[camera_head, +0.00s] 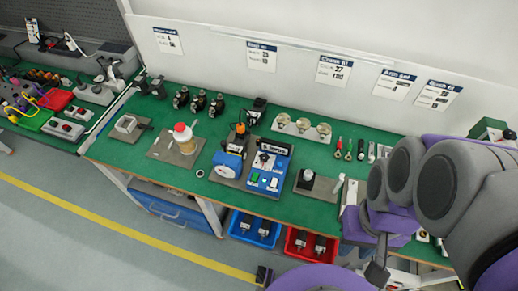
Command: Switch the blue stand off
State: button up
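The blue stand (267,181) sits on the green table, right of the middle. Its sloped blue front panel carries a green button, a white one and other small controls. A dark-and-blue labelled block (275,147) stands at its back, and a blue round part (227,164) is at its left. Whether the stand is on or off is too small to tell. My grey and purple arm fills the right side. A small black piece at the bottom edge, apparently the tip of my gripper (264,275), is in front of and below the table, away from the stand. Its fingers are not clear.
Blue (254,228) and red (311,243) bins are under the front edge. Floor at front left is clear.

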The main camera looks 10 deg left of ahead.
jog(key=w+a+n, duration=0.1)
jog(key=w+n, duration=0.2)
jog(key=w+a+n, duration=0.2)
jog(key=w+n, duration=0.1)
jog(key=w+a+n, duration=0.2)
jog(key=w+n, duration=0.1)
jog(key=shift+r, duration=0.25)
grip_shut()
jog(key=w+a+f+n, duration=0.8)
jog(key=w+a+n, duration=0.2)
jog(key=a+n, duration=0.1)
jog(key=w+a+f+n+b, duration=0.1)
jog(key=w+a+f+n, duration=0.7)
jog(key=n, duration=0.6)
jog(key=w+a, duration=0.2)
jog(key=w, duration=0.1)
jog(key=shift+w+a+n+g, duration=0.15)
jog(key=shift+a+n+g, duration=0.15)
jog(key=shift+a+g, duration=0.1)
